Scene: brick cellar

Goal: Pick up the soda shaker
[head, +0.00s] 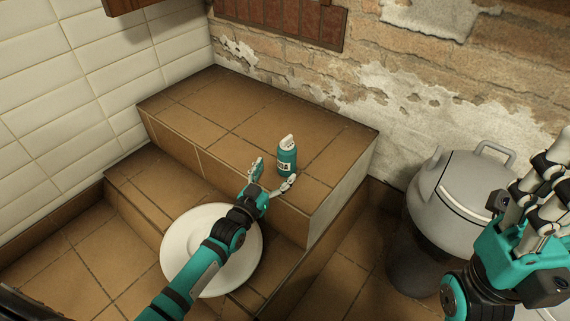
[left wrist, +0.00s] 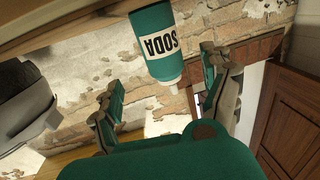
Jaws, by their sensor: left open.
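The soda shaker (head: 287,162) is a teal bottle with a white cap and a white SODA label. It stands upright on the tiled step near its right end. My left gripper (head: 273,174) is open just in front of it, with fingers spread to either side and nothing gripped. In the left wrist view the shaker (left wrist: 158,48) appears upside down, between and beyond the open fingers; I cannot tell whether they touch it. My right gripper (head: 540,165) is raised at the right edge, well away from the shaker; its jaw state is unclear.
A white round plate (head: 178,255) is on the lower tiled level, partly under my left arm. A grey lidded pot (head: 455,190) with handles stands right of the step. White wall tiles (head: 60,110) and a worn brick wall (head: 340,85) border the step. Its left part is clear.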

